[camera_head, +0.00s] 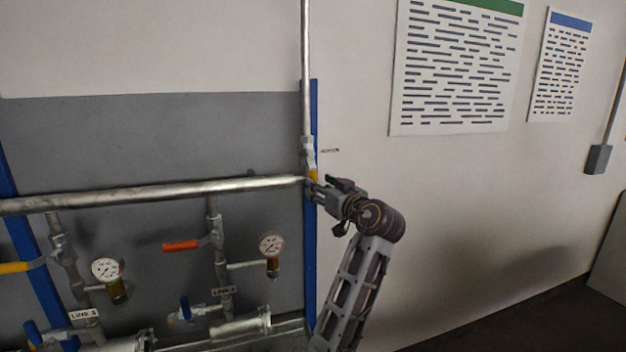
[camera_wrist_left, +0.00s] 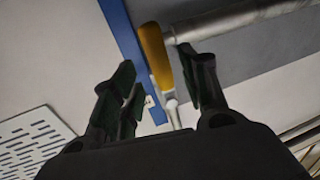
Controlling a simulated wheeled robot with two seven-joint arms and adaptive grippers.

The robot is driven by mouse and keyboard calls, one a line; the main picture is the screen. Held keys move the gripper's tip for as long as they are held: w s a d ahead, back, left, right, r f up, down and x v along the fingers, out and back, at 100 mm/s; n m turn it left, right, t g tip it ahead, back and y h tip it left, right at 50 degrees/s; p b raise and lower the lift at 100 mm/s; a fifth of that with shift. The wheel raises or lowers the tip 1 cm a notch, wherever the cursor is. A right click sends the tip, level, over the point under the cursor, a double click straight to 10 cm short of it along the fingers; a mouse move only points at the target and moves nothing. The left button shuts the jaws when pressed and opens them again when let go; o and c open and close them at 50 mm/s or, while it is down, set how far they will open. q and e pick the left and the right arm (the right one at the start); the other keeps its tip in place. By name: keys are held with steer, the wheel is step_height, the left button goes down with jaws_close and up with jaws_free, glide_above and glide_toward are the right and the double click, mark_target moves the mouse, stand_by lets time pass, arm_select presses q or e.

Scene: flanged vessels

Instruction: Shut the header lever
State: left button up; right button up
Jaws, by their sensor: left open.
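The header lever is a yellow handle (camera_head: 313,174) on the valve (camera_head: 308,147) of the vertical pipe, just above the end of the horizontal pipe. It is small and partly hidden by my gripper in the head view. In the left wrist view the yellow handle (camera_wrist_left: 155,55) lies between the spread fingers, with its metal end toward the palm. My left gripper (camera_head: 317,187) is open at the lever; it also shows in the left wrist view (camera_wrist_left: 162,85). I cannot tell whether a finger touches the handle. My right gripper is not in view.
The horizontal header pipe (camera_head: 160,190) runs along the wall, with a blue post (camera_head: 312,260) behind the valve. Below are an orange lever (camera_head: 180,246), another yellow lever (camera_head: 14,267), blue levers and two gauges (camera_head: 271,245).

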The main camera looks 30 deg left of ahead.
arm_select(q)
steer(key=shift+p+x, duration=0.6)
steer(key=shift+x, duration=1.85)
steer(key=shift+c, duration=0.2)
jaws_close()
